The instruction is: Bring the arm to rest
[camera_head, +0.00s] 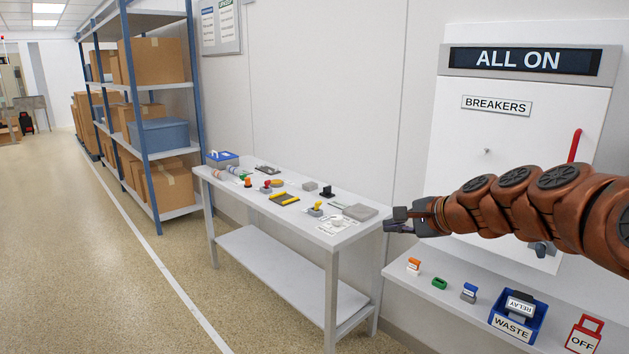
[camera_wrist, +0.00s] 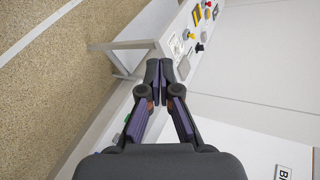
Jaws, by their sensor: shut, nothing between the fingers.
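My gripper (camera_head: 393,219) is at the end of my copper-coloured arm, which reaches in from the right in the head view. It hangs in the air in front of the wall, between the white table (camera_head: 240,197) and the breaker panel (camera_head: 522,140). In the wrist view the fingertips of my gripper (camera_wrist: 167,72) meet and hold nothing. The panel's display reads "ALL ON". My arm hides part of the panel's lower half.
A shelf (camera_head: 400,277) below the panel carries small coloured parts, a blue bin (camera_head: 537,312) labelled "WASTE" with a relay block in it, and a red "OFF" tag (camera_head: 584,336). A tall rack (camera_head: 197,100) with boxes stands left. The floor (camera_head: 80,240) is clear.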

